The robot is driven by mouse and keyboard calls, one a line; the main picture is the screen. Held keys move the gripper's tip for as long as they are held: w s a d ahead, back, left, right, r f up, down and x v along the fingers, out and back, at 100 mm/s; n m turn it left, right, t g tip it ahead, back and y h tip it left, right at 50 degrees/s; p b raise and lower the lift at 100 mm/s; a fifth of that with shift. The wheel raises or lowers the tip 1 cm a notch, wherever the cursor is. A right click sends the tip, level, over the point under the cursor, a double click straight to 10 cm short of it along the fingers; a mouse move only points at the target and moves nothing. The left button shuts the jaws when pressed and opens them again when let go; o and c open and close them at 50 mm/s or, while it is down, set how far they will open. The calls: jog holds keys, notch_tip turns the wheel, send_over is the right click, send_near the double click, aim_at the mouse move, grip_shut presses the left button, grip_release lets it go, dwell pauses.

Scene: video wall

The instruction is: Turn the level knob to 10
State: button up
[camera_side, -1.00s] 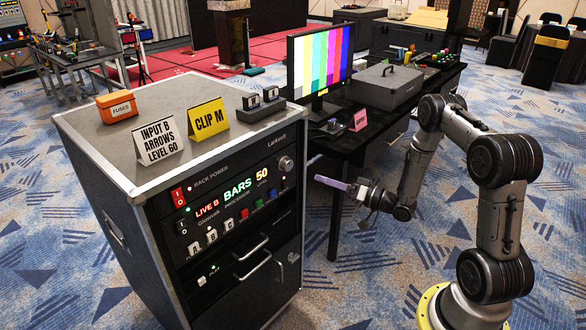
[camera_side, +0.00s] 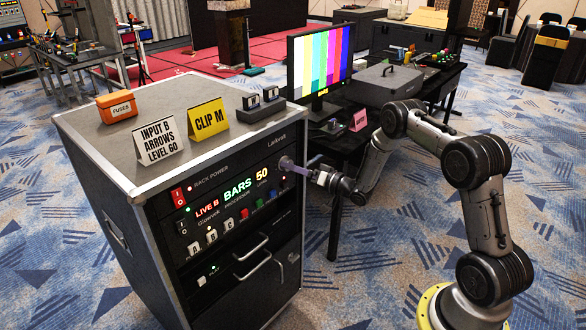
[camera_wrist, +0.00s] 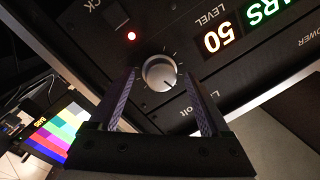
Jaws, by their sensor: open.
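The level knob (camera_wrist: 160,72) is a round silver dial with tick marks around it on the rack's black front panel. In the wrist view it sits between and just beyond the fingertips of my gripper (camera_wrist: 157,80), which is open with a finger on each side. I cannot tell whether the fingers touch it. The level display (camera_wrist: 219,37) reads 50. In the side view my gripper (camera_side: 287,163) is at the right end of the upper panel and hides the knob. The level display (camera_side: 262,173) shows 50 there too, beside a green BARS display (camera_side: 238,190).
The rack case (camera_side: 120,165) carries a white card (camera_side: 158,141) reading "INPUT B ARROWS LEVEL 60", a yellow CLIP M card (camera_side: 208,119) and an orange fuses box (camera_side: 116,106). Buttons (camera_side: 212,235) lie below the displays. A colour-bar monitor (camera_side: 320,62) stands on the table behind.

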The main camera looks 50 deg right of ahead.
jog(key=shift+w, duration=0.3)
grip_shut()
dwell(0.3)
jog(key=n+h, duration=0.1)
jog(key=n, duration=0.6)
jog(key=n+h, duration=0.1)
jog(key=n, duration=0.6)
jog(key=n+g+h, duration=0.1)
jog(key=n, duration=0.6)
jog(key=shift+a+r+n, duration=0.1)
jog(key=shift+r+n, duration=0.2)
dwell(0.6)
